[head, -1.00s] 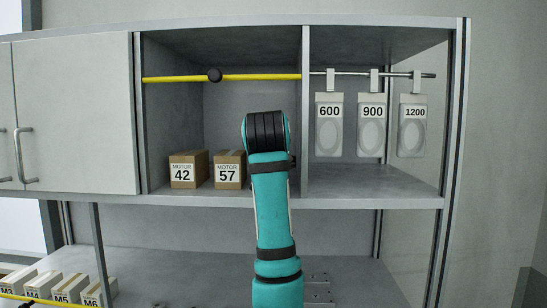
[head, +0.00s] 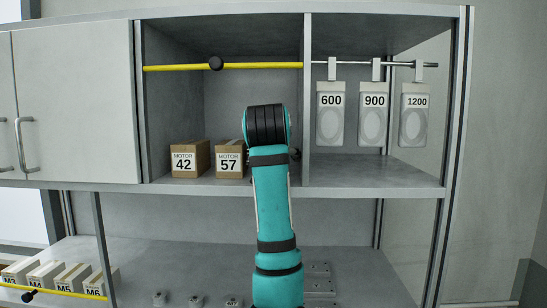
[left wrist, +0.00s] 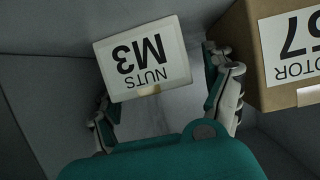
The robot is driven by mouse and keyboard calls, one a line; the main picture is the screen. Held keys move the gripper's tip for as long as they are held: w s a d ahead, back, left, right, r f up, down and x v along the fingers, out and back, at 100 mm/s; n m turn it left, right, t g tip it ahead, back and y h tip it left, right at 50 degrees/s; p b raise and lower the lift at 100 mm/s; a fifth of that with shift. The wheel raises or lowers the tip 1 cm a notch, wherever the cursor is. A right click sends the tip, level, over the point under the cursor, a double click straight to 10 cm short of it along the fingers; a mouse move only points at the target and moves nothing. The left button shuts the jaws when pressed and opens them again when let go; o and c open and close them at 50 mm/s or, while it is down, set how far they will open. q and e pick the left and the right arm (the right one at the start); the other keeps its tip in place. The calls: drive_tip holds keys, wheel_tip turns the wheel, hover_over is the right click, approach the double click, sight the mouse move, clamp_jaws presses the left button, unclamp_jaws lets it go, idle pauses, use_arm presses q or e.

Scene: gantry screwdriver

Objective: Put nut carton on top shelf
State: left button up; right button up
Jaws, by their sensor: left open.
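The nut carton (left wrist: 143,58), a pale box labelled NUTS M3, shows upside down in the left wrist view. It stands on the upper shelf (head: 370,180) beside the Motor 57 box (head: 229,160), which also shows in the left wrist view (left wrist: 268,60). My left gripper (left wrist: 162,95) is open, with one finger on each side of the carton; I cannot tell whether they touch it. My right gripper is in neither view.
The Motor 42 box (head: 185,160) stands left of Motor 57. A yellow bar (head: 260,66) crosses the bay above. Tags 600, 900 and 1200 hang in the right bay. Several nut cartons (head: 45,272) stand on the lower level behind another yellow bar (head: 60,292).

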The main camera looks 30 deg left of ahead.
use_arm(q)
drive_tip(key=shift+d, duration=0.1)
drive_tip(key=v, duration=1.2)
